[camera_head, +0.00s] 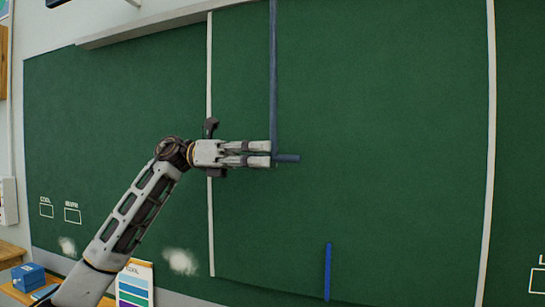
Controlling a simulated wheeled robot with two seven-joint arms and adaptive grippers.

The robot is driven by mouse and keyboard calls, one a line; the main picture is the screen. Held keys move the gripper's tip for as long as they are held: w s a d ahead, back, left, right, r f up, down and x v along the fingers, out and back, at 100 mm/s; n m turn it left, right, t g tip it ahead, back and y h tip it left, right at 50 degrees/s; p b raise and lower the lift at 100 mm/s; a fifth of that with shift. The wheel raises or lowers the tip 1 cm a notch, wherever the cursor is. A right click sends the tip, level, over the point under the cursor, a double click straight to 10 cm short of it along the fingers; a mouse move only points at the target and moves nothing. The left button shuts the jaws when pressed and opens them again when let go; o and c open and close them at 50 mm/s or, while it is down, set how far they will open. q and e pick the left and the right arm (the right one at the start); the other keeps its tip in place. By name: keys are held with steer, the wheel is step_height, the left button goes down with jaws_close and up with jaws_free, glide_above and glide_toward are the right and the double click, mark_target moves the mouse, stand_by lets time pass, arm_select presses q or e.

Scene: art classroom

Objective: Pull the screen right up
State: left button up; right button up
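A large green panel (400,150) fills the middle of the head view, bounded by two white vertical strips; I cannot tell whether this is the screen itself. A thin blue rod (273,70) runs down in front of it from the top edge of the view. My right gripper is out of view.
A blue upright bar (327,272) shows low on the green surface. A pale ledge (145,25) runs along the board's top left. At lower left are a blue box (28,277) and a colour chart (135,285). The area right of the rod is clear.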

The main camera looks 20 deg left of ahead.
arm_select(q)
steer(key=a, duration=0.9)
steer(key=shift+w, duration=0.25)
stand_by(0.4)
